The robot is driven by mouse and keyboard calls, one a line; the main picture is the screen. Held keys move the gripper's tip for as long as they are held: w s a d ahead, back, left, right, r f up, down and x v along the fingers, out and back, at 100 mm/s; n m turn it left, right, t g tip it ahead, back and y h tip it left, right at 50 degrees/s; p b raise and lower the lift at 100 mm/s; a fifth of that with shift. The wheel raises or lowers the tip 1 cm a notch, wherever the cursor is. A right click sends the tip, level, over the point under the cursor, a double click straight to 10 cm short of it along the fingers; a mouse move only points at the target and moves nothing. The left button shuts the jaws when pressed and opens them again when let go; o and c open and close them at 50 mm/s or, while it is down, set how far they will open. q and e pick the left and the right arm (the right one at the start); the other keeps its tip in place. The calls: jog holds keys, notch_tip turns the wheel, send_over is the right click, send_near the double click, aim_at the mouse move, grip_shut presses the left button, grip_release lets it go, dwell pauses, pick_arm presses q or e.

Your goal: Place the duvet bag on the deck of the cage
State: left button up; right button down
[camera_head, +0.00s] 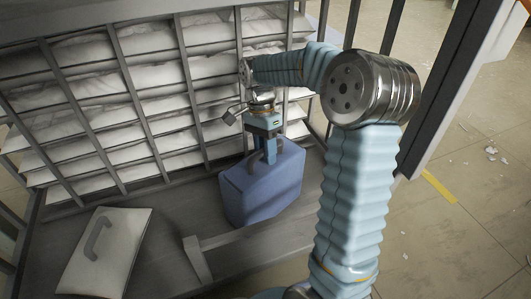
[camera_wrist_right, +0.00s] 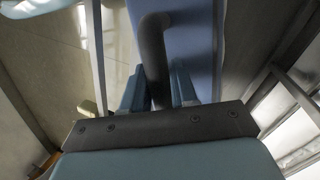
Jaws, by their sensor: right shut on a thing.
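The blue duvet bag (camera_head: 265,188) is upright over the grey deck of the cage (camera_head: 165,215), in front of the rack. I cannot tell whether its bottom touches the deck. My right gripper (camera_head: 264,157) points down from above and is shut on the bag's dark handle. In the right wrist view, the handle (camera_wrist_right: 153,50) runs between the two fingers (camera_wrist_right: 157,90), with the blue bag (camera_wrist_right: 185,45) beyond. The bag's far side is hidden. My left gripper is not in view.
A rack (camera_head: 130,95) of several compartments with white bundles stands behind the deck. A white bag (camera_head: 105,252) with a grey handle lies at the left. A low grey bar (camera_head: 245,238) crosses the front. A dark post (camera_head: 455,85) stands at the right.

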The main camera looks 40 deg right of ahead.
jog(key=c, duration=0.9)
grip_release()
jog(key=shift+f, duration=0.1)
jog(key=shift+p+v, duration=2.15)
jog(key=shift+v, duration=3.95)
